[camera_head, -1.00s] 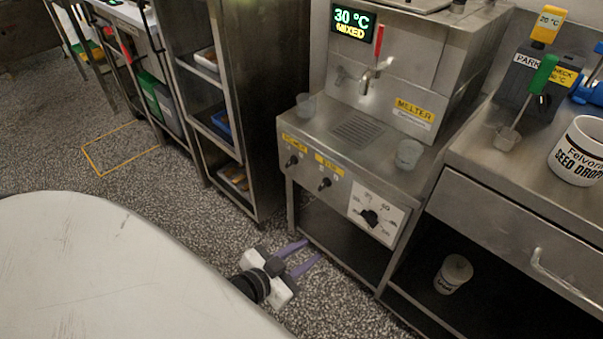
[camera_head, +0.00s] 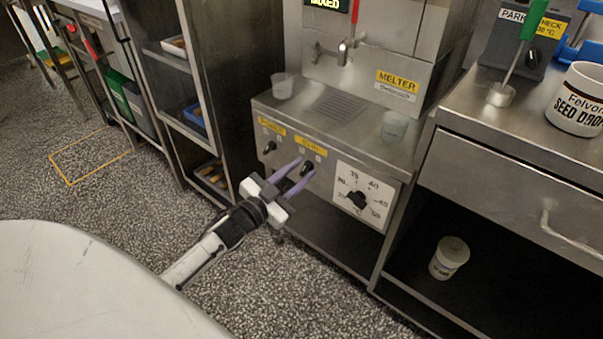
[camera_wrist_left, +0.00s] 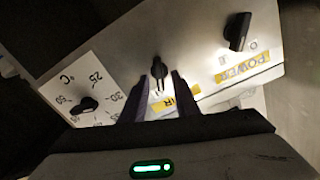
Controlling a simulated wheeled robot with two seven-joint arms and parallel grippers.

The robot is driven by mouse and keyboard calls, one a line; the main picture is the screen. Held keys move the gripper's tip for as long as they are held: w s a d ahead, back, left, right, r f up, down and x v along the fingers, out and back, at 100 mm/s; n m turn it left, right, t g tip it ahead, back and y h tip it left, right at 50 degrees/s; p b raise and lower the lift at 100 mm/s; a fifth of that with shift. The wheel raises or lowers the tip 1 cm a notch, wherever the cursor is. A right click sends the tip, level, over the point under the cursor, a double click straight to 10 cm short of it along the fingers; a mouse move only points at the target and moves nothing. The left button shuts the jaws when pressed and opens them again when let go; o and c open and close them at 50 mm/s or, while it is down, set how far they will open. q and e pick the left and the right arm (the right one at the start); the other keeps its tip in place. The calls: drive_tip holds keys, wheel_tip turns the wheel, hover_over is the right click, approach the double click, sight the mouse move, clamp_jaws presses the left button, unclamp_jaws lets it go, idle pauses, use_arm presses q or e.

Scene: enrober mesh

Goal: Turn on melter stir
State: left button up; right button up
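The melter (camera_head: 330,115) is a steel machine with a front panel of controls. Its black stir knob (camera_head: 307,168) sits under a yellow label in the head view. My left gripper (camera_head: 296,173) has its purple fingers at this knob, open. In the left wrist view the stir knob (camera_wrist_left: 157,70) shows between the two fingertips (camera_wrist_left: 160,82), with a gap on each side; the fingers partly cover its yellow label (camera_wrist_left: 182,99). I cannot tell whether they touch the knob. My right gripper is out of view.
The power knob (camera_head: 270,147) is left of the stir knob, and the temperature dial (camera_head: 357,200) is right of it. Cups (camera_head: 282,86) stand on the melter's top ledge. A steel counter (camera_head: 470,120) adjoins on the right. Speckled floor lies open in front.

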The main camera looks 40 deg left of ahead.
use_arm(q)
drive_tip(key=shift+w, duration=0.4)
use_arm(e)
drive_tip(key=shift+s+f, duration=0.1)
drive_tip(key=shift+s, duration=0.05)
use_arm(q)
clamp_jaws()
drive_tip(key=shift+d+m, duration=0.1)
drive_tip(key=shift+m, duration=0.4)
drive_tip(key=shift+m+p, duration=0.35)
drive_tip(key=shift+m, duration=0.25)
unclamp_jaws()
